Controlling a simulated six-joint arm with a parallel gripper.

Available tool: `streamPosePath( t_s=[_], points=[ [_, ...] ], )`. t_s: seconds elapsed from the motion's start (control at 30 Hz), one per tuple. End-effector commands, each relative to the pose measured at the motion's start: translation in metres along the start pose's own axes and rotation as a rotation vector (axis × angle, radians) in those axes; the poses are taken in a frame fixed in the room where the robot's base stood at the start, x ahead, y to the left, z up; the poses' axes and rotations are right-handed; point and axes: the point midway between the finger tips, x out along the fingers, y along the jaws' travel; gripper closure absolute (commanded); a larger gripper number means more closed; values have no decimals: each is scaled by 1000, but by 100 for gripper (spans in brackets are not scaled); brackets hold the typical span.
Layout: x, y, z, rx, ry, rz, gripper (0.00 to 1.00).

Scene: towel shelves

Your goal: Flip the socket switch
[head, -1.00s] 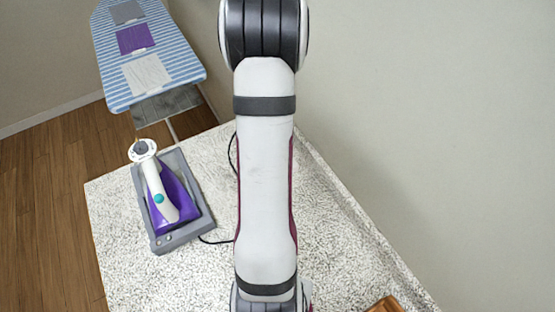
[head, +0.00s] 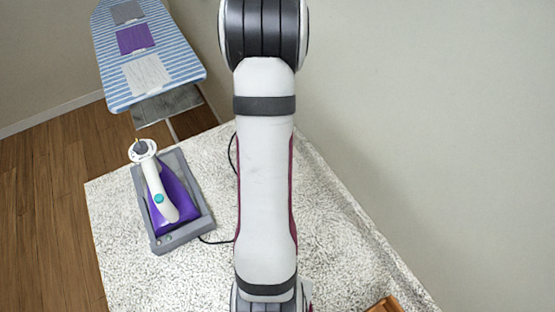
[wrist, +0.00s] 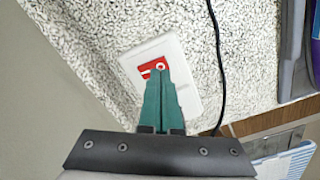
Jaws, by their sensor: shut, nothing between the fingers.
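The socket switch (wrist: 147,69) is a red rocker with white marks, set in a white wall-socket plate (wrist: 187,69) in the wrist view. My gripper (wrist: 160,73) is shut and empty. Its green fingertips lie over the red switch and hide part of it. I cannot tell for sure whether they touch it. In the head view my arm hides the socket and the gripper.
A purple and white iron (head: 165,192) rests on a grey base (head: 205,222) on the speckled countertop (head: 125,270). A black cord (wrist: 219,60) runs beside the socket plate. A striped ironing board (head: 190,70) with folded cloths stands beyond. A wooden object (head: 385,305) is at the bottom edge.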

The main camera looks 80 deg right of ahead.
Motion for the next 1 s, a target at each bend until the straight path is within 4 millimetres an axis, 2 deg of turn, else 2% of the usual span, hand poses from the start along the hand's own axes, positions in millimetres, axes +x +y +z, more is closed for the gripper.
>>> streamPosePath(
  t_s=[1.0],
  points=[
    [13,0,0,0,-1,0,100]
  ],
)
